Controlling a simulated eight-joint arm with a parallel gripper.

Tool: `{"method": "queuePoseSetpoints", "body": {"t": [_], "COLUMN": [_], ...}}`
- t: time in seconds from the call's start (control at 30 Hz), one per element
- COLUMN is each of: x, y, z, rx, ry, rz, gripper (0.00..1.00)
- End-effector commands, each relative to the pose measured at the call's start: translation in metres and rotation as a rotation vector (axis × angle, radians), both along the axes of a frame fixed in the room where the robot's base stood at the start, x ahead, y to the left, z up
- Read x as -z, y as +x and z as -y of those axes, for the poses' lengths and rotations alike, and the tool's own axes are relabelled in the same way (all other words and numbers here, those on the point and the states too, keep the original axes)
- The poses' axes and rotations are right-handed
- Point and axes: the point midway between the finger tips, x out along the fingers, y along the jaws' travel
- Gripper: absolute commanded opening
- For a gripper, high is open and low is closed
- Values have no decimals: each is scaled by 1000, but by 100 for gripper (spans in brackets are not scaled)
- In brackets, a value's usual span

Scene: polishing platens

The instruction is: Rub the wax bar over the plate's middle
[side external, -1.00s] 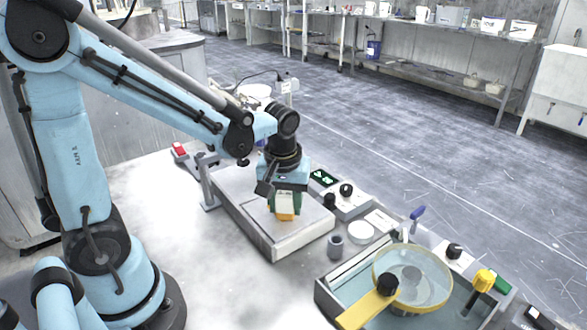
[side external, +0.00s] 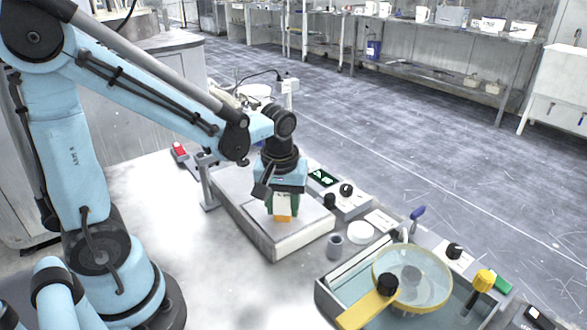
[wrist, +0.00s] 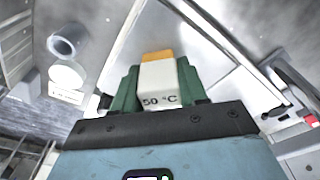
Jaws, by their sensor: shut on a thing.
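The wax bar (side external: 283,208) is a small block with a white sleeve and an orange end. In the wrist view the bar (wrist: 158,78) reads "50 °C" on its white part, with the orange end pointing away from me. My gripper (side external: 284,200) has green fingers, shut on the bar's white part from both sides. The plate (side external: 250,222) is a flat light-grey rectangular slab on the bench. My gripper is above the plate's middle to front part, with the orange end down at or very near its surface; I cannot tell whether it touches.
A control box with a green display (side external: 323,178) and knobs stands along the plate's far right side. A grey cup (side external: 335,246) and a white round lid (side external: 361,233) sit right of the plate. A water tray with a yellow-rimmed disc (side external: 447,285) is at front right.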

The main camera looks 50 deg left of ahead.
Motion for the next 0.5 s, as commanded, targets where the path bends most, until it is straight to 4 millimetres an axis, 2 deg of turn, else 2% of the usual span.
{"method": "queuePoseSetpoints", "body": {"t": [0.4, 0.5], "x": [0, -10], "y": [39, 40], "z": [0, 0], "rx": [0, 0], "ry": [0, 0], "rz": [0, 1], "gripper": [7, 7]}}
